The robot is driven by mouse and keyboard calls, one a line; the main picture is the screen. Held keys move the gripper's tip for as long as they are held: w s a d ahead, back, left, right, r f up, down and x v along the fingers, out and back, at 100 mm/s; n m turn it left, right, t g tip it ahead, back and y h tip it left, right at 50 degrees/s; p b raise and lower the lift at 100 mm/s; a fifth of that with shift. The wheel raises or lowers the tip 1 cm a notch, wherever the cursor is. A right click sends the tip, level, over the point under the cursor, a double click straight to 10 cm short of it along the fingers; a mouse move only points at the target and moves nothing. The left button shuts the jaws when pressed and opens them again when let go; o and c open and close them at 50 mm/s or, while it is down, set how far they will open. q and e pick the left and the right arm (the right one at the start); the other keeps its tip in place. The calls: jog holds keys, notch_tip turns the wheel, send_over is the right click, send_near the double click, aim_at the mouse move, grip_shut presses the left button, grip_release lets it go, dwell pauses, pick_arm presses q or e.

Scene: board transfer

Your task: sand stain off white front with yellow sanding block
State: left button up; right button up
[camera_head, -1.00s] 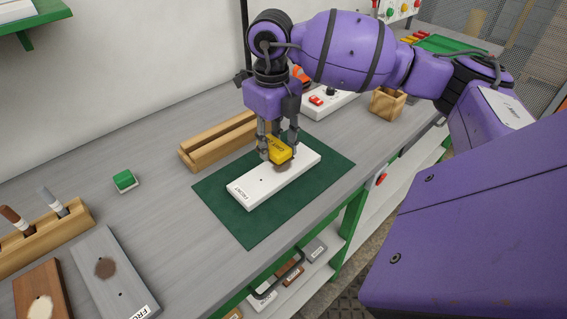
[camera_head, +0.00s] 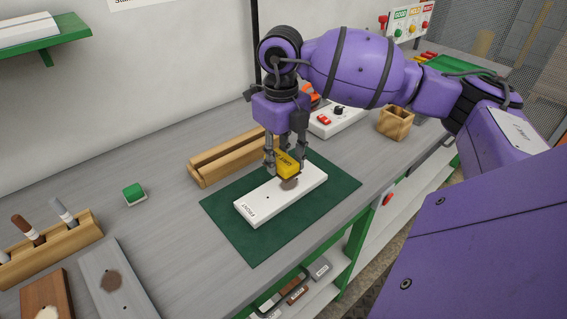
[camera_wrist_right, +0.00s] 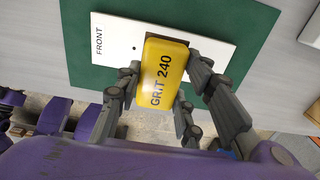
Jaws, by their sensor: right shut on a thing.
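The white front (camera_head: 265,204), marked FRONT, lies flat on a green mat (camera_head: 242,246). A brown stain (camera_head: 290,184) shows on it beside the lower edge of the yellow sanding block (camera_head: 289,164). My right gripper (camera_head: 285,158) is shut on the block, pointing down over the front. I cannot tell whether the block touches the surface. In the right wrist view the block (camera_wrist_right: 164,72) reads GRIT 240 between the fingers (camera_wrist_right: 166,90) and hides most of the stain; the white front (camera_wrist_right: 112,42) extends on both sides. My left gripper is not in view.
A wooden grooved holder (camera_head: 225,163) stands behind the mat. A wooden box (camera_head: 396,122) and white switch box (camera_head: 335,120) stand at right.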

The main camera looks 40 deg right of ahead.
jog(key=b, duration=0.2)
send_over(282, 189)
notch_tip(282, 189, down, 4)
jog(key=shift+f, duration=0.6)
jog(key=shift+f+b, duration=0.3)
jog(key=shift+f, duration=0.15)
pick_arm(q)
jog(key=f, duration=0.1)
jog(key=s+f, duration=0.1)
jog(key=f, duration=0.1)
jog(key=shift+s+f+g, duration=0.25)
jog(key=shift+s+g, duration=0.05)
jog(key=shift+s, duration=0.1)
pick_arm(e)
jog(key=shift+w, duration=0.1)
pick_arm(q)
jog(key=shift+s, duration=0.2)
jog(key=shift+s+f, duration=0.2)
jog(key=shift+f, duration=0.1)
pick_arm(e)
jog(key=shift+f, duration=0.35)
jog(key=shift+d, duration=0.1)
